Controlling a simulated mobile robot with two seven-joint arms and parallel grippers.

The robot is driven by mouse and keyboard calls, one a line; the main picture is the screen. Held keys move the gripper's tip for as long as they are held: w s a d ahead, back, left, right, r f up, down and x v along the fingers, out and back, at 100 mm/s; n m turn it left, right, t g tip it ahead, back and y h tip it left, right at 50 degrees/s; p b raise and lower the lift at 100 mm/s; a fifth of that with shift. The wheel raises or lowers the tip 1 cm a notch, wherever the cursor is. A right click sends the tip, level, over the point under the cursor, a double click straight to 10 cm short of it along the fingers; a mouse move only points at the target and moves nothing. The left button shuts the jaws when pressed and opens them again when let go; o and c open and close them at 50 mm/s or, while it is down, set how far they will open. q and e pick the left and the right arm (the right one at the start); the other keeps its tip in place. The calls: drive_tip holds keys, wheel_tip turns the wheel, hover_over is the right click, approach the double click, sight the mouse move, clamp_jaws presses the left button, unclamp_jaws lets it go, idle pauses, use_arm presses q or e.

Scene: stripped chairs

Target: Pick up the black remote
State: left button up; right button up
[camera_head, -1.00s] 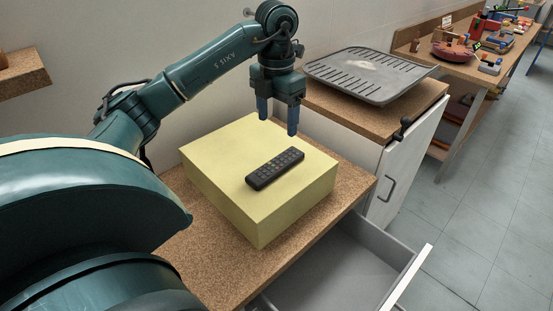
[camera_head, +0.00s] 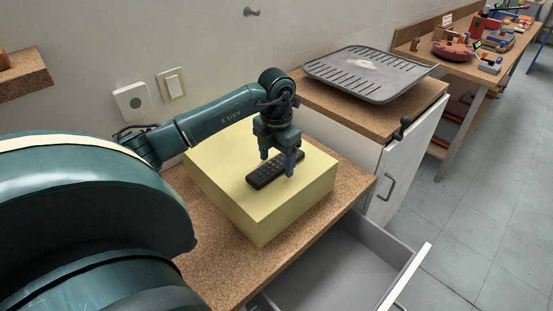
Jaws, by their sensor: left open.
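The black remote (camera_head: 264,177) lies flat on top of a pale yellow block (camera_head: 225,182), slanting from lower left to upper right. The block stands on a cork-topped counter (camera_head: 212,262). My left gripper (camera_head: 277,166) points down over the remote with its blue fingers spread. One finger is at the far side of the remote and the other at its near right side, hiding part of its right end. I cannot tell whether the fingers touch the remote or the block. My right gripper is not in view.
An open grey drawer (camera_head: 335,262) sticks out below the counter at the right. A grey slotted tray (camera_head: 368,72) lies on the cabinet behind. A white cabinet door (camera_head: 408,160) stands ajar. Light switches (camera_head: 171,85) are on the wall behind my arm.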

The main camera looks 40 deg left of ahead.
use_arm(q)
drive_tip(key=shift+f, duration=0.1)
drive_tip(key=shift+c, duration=0.2)
drive_tip(key=c, duration=1.1)
drive_tip(key=shift+o, duration=0.2)
